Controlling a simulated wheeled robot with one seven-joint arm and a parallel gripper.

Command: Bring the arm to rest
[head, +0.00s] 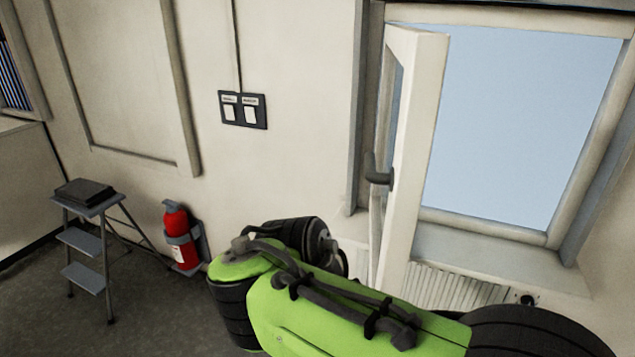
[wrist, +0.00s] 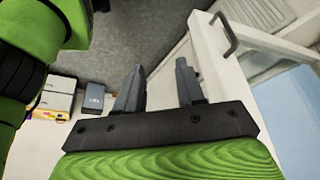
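My arm, green with black joints, stretches across the lower middle of the head view, folded in front of the window wall. My gripper (wrist: 158,82) shows in the wrist view as two dark fingers standing apart on a black mount. Nothing is between the fingers, so it is open and empty. In the head view the fingers cannot be made out.
An open window sash (head: 415,130) with a dark handle (head: 376,172) juts inward close behind my arm. A radiator (head: 455,287) is under the sill. A red fire extinguisher (head: 178,235) and a step stool (head: 88,235) stand left. Two wall switches (head: 243,110) are above.

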